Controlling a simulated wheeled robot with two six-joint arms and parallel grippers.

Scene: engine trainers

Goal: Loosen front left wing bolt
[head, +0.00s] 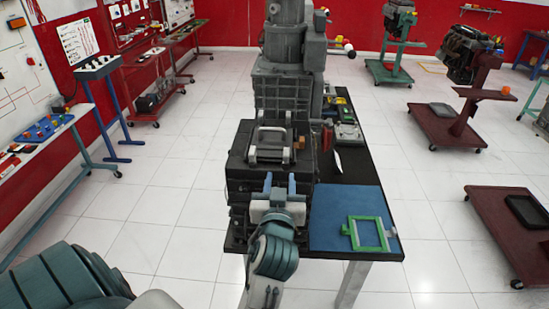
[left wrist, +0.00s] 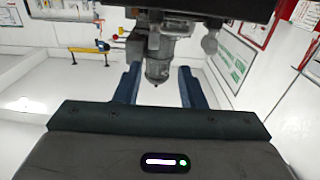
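My left gripper (head: 278,182) is in front of the near face of a black block (head: 238,170) on the table. Its two blue fingers point away from me and stand apart. The left wrist view shows both fingers (left wrist: 160,85) open with no object clamped. A grey rounded, pointed part (left wrist: 157,68) shows between them there; I cannot tell its distance. A silver handle-like frame (head: 268,146) sits on top of the block. I cannot make out the front left wing bolt; my gripper covers part of the near face. My right gripper is not in view.
A tall grey machine (head: 283,85) stands behind the block. A blue mat (head: 330,215) with a green frame (head: 369,234) lies to the right on the dark table (head: 345,165). Small parts (head: 347,130) lie further back.

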